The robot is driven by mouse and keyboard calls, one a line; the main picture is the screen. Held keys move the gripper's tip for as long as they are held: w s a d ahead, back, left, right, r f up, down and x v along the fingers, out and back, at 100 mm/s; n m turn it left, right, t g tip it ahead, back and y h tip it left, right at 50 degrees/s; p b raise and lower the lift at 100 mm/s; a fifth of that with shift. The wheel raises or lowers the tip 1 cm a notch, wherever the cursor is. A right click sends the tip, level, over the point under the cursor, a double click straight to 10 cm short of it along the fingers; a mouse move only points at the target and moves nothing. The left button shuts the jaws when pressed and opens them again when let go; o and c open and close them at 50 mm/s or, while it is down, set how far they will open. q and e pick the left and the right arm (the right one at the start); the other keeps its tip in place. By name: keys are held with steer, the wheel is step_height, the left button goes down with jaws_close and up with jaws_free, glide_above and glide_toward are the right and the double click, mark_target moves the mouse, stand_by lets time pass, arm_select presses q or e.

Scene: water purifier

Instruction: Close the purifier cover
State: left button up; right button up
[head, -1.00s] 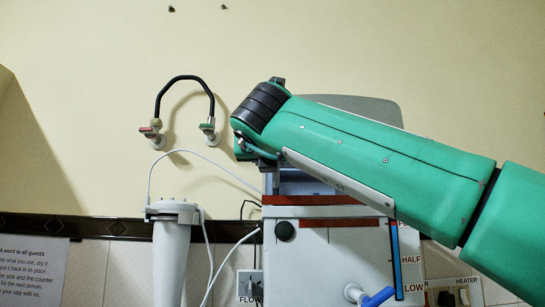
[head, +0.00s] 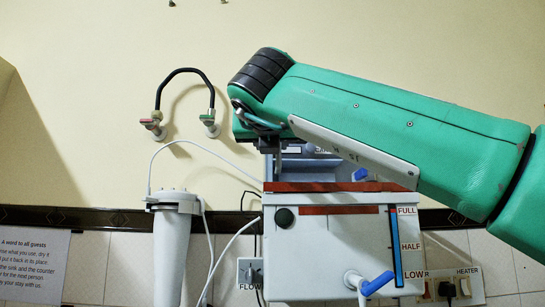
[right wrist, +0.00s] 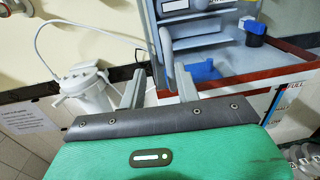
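The purifier (head: 335,247) is a white box with red bands, seen in the head view below my right arm. Its top is open, and the pale inside (right wrist: 215,52) with blue parts shows in the right wrist view. My right gripper (head: 277,160) is at the upper left of the open top. My left gripper is not in view.
A white filter canister (head: 172,245) with tubes stands left of the purifier. Two wall taps (head: 182,125) joined by a black hose are above it. A blue-handled tap (head: 375,285) sticks out from the purifier's front. Sockets (head: 453,287) are at the right.

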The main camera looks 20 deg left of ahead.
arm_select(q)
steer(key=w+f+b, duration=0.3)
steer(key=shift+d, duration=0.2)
arm_select(e)
steer(key=v, duration=1)
steer(key=shift+s+a, duration=0.2)
steer(key=shift+s, duration=0.1)
steer(key=shift+w+r, duration=0.1)
